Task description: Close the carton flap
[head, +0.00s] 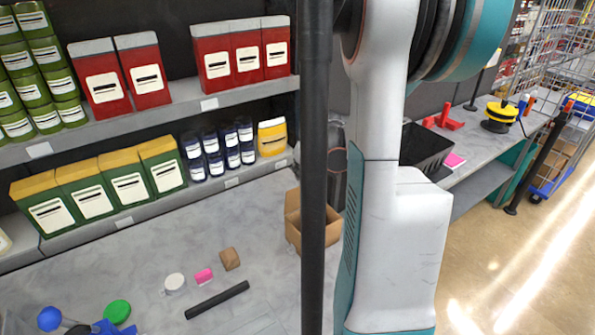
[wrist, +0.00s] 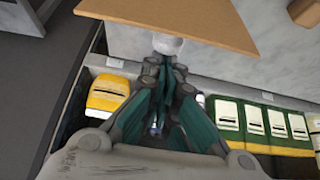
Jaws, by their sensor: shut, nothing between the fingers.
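The carton (head: 293,225) is a small brown box on the grey bench, partly hidden behind a dark upright pole. Its top looks open in the head view, with a raised panel at its left; the right side is partly covered by the pole and my arm. In the wrist view a flat brown cardboard panel (wrist: 165,22), apparently the carton's flap, spans the top of the picture. My gripper (wrist: 170,68) is shut and empty, its fingertips just below the panel's near edge. A pale round piece lies at the fingertips; whether they touch the panel I cannot tell.
The dark pole (head: 316,120) stands in front of the carton. Shelves behind hold green-and-yellow boxes (head: 92,203), blue cans and a yellow container (head: 271,137). A brown block (head: 229,259), a pink piece and a black bar (head: 217,300) lie on the bench left of the carton.

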